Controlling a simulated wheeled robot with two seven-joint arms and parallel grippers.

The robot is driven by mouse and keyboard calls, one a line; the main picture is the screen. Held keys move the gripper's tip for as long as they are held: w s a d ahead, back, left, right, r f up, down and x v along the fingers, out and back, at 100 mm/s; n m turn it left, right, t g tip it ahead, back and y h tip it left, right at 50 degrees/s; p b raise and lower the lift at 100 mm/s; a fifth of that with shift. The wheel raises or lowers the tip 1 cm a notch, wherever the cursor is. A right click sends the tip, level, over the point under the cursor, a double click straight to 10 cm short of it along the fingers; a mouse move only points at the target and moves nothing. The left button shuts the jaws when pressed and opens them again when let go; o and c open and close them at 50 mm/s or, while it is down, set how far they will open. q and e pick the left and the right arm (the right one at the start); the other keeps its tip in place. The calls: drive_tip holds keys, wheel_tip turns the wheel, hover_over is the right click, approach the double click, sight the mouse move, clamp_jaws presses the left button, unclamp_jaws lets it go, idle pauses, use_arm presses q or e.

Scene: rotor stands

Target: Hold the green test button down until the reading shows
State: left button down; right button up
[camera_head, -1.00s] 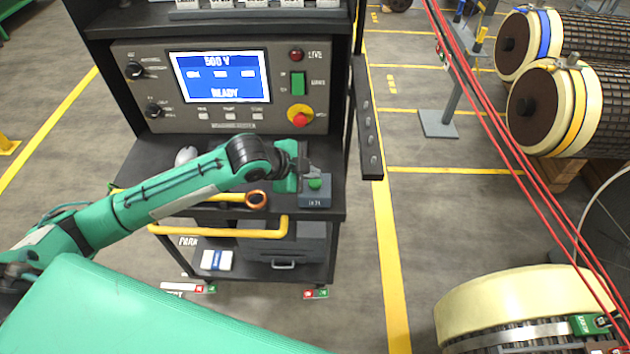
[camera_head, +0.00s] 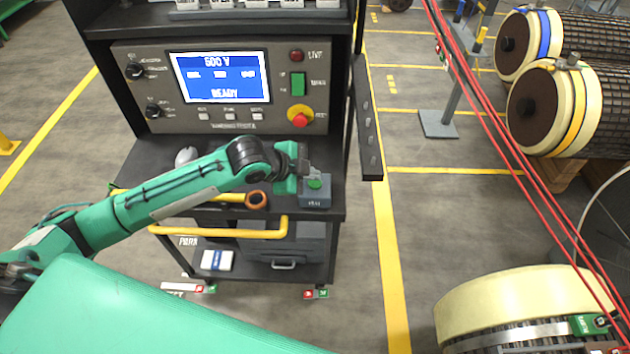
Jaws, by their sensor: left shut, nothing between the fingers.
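The green test button (camera_head: 315,184) sits on top of a small grey box (camera_head: 315,200) at the right end of the cart's shelf. My left gripper (camera_head: 306,172) is shut and empty, close above the button at its left edge. I cannot tell whether its tips touch the button. The tester's screen (camera_head: 220,77) is blue and shows "500 V" and "READY". My right gripper is not in view.
The tester panel has a green switch (camera_head: 298,84) and a red stop button (camera_head: 300,119) on yellow. A tool with an orange ring (camera_head: 256,200) lies on the shelf (camera_head: 160,150). Red cables (camera_head: 500,140) hang at the right, before the rotors (camera_head: 560,108).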

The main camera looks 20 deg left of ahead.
use_arm(q)
drive_tip(key=shift+f, duration=0.2)
drive_tip(key=shift+f, duration=0.15)
idle(0.4)
drive_tip(key=shift+f, duration=0.3)
idle(0.8)
idle(1.3)
idle(1.2)
drive_tip(key=shift+r, duration=0.1)
idle(0.8)
drive_tip(key=shift+r+p, duration=0.75)
drive_tip(key=shift+p, duration=0.3)
